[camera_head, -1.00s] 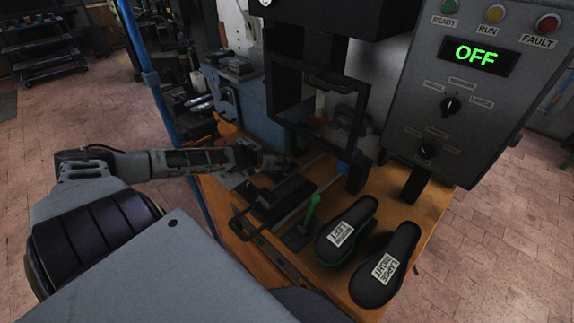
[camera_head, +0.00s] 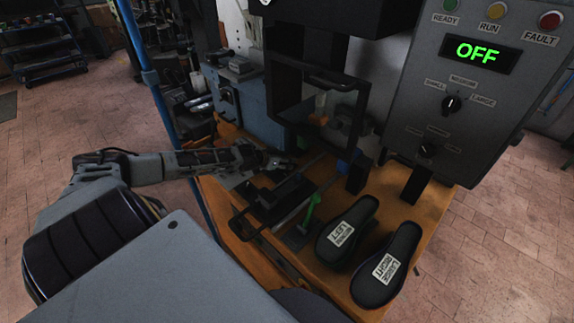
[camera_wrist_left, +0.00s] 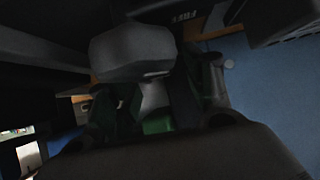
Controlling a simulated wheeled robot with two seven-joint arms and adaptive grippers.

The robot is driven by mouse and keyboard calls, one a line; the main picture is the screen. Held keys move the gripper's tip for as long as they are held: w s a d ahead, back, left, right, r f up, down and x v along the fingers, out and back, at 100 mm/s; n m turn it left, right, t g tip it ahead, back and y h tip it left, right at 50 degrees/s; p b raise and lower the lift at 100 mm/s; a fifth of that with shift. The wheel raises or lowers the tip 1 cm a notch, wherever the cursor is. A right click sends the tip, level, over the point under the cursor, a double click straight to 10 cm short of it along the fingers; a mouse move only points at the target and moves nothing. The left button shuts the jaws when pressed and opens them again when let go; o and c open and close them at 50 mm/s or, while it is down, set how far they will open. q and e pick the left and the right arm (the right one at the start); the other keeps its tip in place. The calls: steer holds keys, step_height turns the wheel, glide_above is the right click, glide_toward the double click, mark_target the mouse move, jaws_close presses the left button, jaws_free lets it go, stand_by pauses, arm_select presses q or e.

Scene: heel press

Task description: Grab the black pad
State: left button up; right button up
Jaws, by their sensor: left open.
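A flat black piece (camera_head: 284,196), which may be the black pad, lies on the dark sliding frame (camera_head: 262,228) of the press; I cannot tell the two apart clearly. My left gripper (camera_head: 282,166) is just behind it at the left of the press, its jaws open. In the left wrist view, the fingers (camera_wrist_left: 160,100) stand apart in deep shadow. A rounded dark grey block (camera_wrist_left: 132,52) shows ahead of them; I cannot tell if it is the pad. A green patch (camera_wrist_left: 158,126) shows between the fingers. My right gripper is not in view.
Two black insoles with white labels, left (camera_head: 345,232) and right (camera_head: 388,266), lie on the wooden bench (camera_head: 428,212). A green-handled lever (camera_head: 311,210) stands beside the frame. The press guard (camera_head: 318,85) rises behind. The control box (camera_head: 465,90) reads OFF.

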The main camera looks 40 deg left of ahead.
arm_select(q)
steer(key=shift+w+d+f, duration=0.1)
steer(key=shift+w+f, duration=0.05)
steer(key=shift+w, duration=0.1)
stand_by(0.4)
steer(key=c, duration=0.7)
steer(key=shift+s, duration=0.1)
steer(key=shift+s+r, duration=0.1)
steer(key=shift+r, duration=0.3)
step_height(320, 180, up, 11)
steer(key=shift+s+d+f+p, duration=0.1)
steer(key=shift+s+d+p, duration=0.65)
steer(key=shift+s+p, duration=0.3)
steer(key=shift+s+d+f+p, duration=0.1)
steer(key=shift+s+d+p, duration=0.6)
steer(key=shift+s+p, duration=0.35)
steer(key=shift+s+d+f+p, duration=0.1)
steer(key=shift+s+d+p, duration=0.65)
steer(key=shift+s+p, duration=0.3)
steer(key=shift+s+d+r, duration=0.1)
steer(key=shift+s+d, duration=0.15)
steer(key=shift+s, duration=0.05)
